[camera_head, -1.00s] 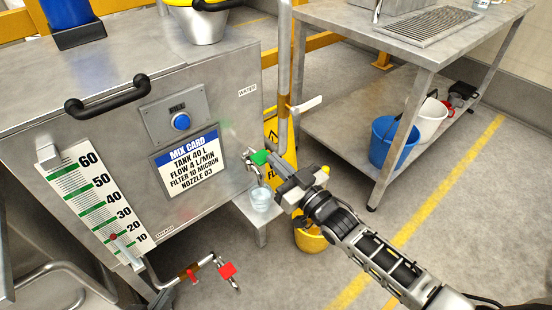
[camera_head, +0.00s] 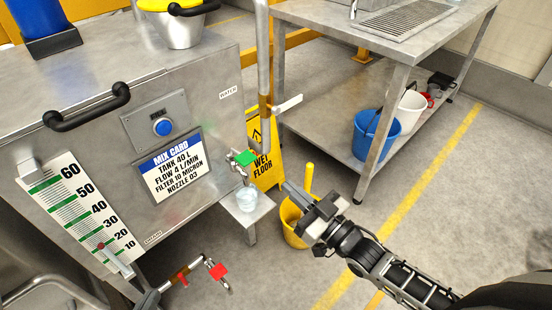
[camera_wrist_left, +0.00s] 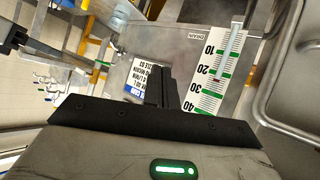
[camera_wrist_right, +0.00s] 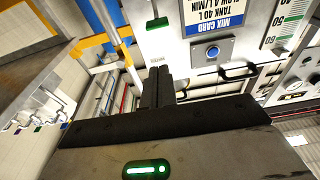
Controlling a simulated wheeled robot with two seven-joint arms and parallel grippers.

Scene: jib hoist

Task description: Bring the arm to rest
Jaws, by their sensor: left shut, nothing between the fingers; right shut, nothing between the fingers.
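My right arm comes in from the right in the head view. Its gripper (camera_head: 288,189) is shut and empty, in front of the yellow bucket and apart from the green-handled tap (camera_head: 244,158). Its closed fingers also show in the right wrist view (camera_wrist_right: 157,76), with the tank's mix card and blue button beyond. My left gripper is shut and empty in the left wrist view (camera_wrist_left: 160,75), facing the tank's lower front and scale (camera_wrist_left: 213,77). I cannot clearly make it out in the head view.
The steel tank (camera_head: 100,135) fills the left. A clear cup (camera_head: 247,199) stands on a small shelf below the tap. A red-handled drain valve (camera_head: 218,271), yellow bucket (camera_head: 292,232), wet-floor sign (camera_head: 264,160) and steel table (camera_head: 330,45) are near.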

